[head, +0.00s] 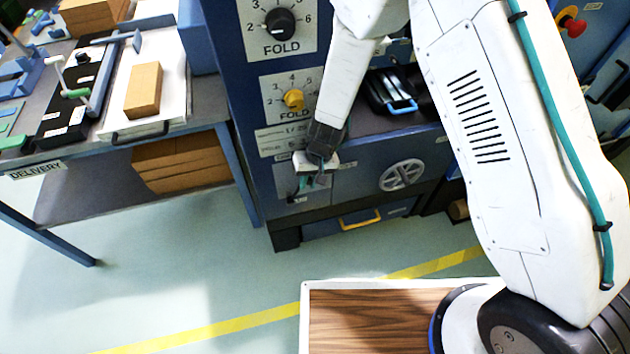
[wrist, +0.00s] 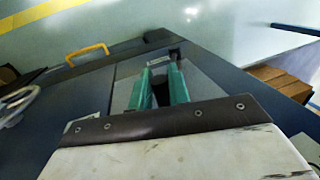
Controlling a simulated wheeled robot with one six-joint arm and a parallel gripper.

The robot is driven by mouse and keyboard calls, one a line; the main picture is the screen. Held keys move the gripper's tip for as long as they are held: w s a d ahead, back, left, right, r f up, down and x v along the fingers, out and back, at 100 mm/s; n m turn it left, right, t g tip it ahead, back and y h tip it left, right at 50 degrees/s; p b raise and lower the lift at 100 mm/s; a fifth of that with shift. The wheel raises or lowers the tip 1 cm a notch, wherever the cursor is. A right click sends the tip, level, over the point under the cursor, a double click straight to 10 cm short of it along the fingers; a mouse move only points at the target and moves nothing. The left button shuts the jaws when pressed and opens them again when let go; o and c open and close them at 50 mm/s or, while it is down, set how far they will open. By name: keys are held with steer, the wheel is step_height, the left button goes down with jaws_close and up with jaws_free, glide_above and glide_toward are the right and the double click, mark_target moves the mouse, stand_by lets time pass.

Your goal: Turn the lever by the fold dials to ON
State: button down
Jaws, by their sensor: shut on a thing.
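The black fold dial (head: 280,22) and the yellow fold dial (head: 293,98) sit one above the other on the dark blue machine front. Below them is a grey lever plate (head: 285,188), low on the panel. My gripper (head: 313,182) is at this plate, with its fingers pointing into it. In the wrist view the two green fingers (wrist: 160,88) stand close together with a narrow dark part between them. They are shut on the lever, which is mostly hidden by the fingers and palm. Its ON and OFF marks are not readable.
A delivery table (head: 60,150) with cartons (head: 180,163) on its lower shelf stands left of the machine. A handwheel (head: 401,175) and a yellow drawer handle (head: 360,219) are right of and below my gripper.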

steer(key=shift+s+a+r, duration=0.1)
steer(key=shift+a+r, duration=0.05)
steer(key=shift+a, duration=0.15)
steer(key=c, duration=1.4)
jaws_free()
steer(key=v, duration=0.7)
steer(key=shift+d+r, duration=0.1)
steer(key=shift+r, duration=0.3)
